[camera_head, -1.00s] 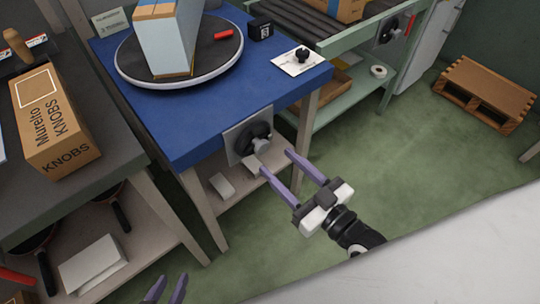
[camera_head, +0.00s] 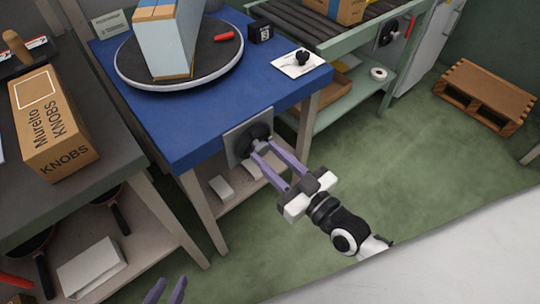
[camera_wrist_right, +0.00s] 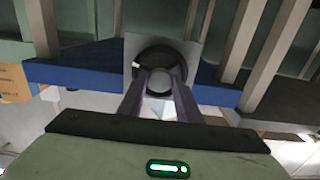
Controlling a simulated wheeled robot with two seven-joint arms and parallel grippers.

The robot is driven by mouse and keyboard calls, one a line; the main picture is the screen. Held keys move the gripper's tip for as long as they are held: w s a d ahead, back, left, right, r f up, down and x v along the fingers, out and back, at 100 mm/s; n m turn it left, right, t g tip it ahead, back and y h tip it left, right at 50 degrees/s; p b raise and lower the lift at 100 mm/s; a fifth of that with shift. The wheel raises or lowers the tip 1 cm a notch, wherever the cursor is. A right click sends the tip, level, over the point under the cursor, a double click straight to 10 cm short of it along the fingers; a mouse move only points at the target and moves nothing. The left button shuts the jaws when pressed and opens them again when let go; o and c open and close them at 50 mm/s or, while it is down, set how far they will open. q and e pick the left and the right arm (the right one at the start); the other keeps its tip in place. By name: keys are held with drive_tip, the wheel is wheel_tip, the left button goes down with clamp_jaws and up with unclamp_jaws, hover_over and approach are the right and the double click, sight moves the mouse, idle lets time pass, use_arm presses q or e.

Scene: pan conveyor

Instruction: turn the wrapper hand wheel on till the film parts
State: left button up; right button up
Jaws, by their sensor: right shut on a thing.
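The black hand wheel (camera_head: 254,136) sits on a grey plate on the front side of the blue wrapper table (camera_head: 205,140). It also shows in the right wrist view (camera_wrist_right: 162,58). My right gripper (camera_head: 262,148) has its purple fingers at the wheel, shut on its grey handle. A tall wrapped box (camera_head: 168,40) stands on the round black turntable (camera_head: 125,72). My left gripper (camera_head: 166,292) shows only purple fingertips at the bottom edge, apart and empty.
A cardboard box (camera_head: 50,120) stands on the left bench. A conveyor (camera_head: 345,35) is behind.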

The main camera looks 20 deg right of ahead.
drive_tip(key=shift+r+m+p, duration=0.1)
drive_tip(key=shift+m+p, duration=0.55)
drive_tip(key=shift+m, duration=0.35)
drive_tip(key=m+p, duration=0.1)
drive_tip(key=m, duration=0.2)
drive_tip(key=shift+m, duration=0.3)
drive_tip(key=o, duration=1)
